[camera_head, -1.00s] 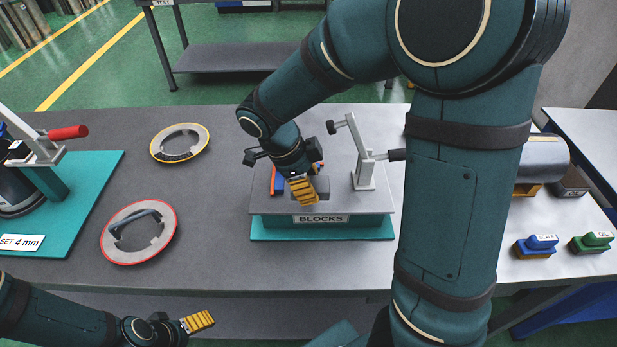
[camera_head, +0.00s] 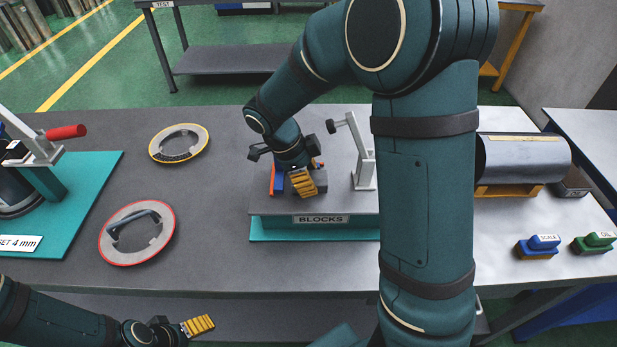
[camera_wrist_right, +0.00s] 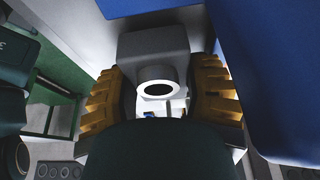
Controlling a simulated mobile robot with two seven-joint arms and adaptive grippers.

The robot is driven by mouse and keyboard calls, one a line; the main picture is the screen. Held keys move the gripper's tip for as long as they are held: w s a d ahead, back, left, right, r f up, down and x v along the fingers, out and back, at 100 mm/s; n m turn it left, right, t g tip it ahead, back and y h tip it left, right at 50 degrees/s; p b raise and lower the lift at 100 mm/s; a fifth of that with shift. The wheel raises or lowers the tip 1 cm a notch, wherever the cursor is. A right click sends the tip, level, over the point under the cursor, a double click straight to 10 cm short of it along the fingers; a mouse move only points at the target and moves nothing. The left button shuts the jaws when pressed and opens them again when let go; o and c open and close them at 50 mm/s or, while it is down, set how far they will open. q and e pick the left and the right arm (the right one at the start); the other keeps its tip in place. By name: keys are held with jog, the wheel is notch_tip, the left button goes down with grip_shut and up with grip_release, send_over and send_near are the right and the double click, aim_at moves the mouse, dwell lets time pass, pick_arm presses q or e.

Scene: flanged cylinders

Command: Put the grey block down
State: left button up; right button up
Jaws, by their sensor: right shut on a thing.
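The grey block (camera_wrist_right: 153,52) sits between the yellow fingers of my right gripper (camera_wrist_right: 160,95) in the right wrist view. In the head view my right gripper (camera_head: 303,183) is over the top of the stand labelled BLOCKS (camera_head: 340,200), shut on the grey block, which shows only partly (camera_head: 319,178) beside the yellow finger. I cannot tell whether the block touches the stand's top. My left gripper (camera_head: 198,325) is low at the front left, away from the stand; its finger opening is not clear.
Blue (camera_head: 279,184) and orange (camera_head: 272,178) blocks stand just left of the right gripper. A grey lever clamp (camera_head: 361,160) rises on the stand's right. A red-rimmed ring (camera_head: 109,252) and a yellow-rimmed ring (camera_head: 152,150) lie left on the table. The table between rings and stand is clear.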

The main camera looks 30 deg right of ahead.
jog(key=shift+s+f, duration=0.1)
jog(key=shift+f, duration=0.15)
jog(key=o, duration=1.3)
jog(key=shift+s+a, duration=0.1)
jog(key=shift+c, duration=0.2)
jog(key=shift+r, duration=0.1)
jog(key=shift+w+r, duration=0.3)
jog(key=shift+r, duration=0.2)
jog(key=p+v, duration=0.2)
jog(key=v, duration=0.9)
jog(key=shift+r, duration=0.1)
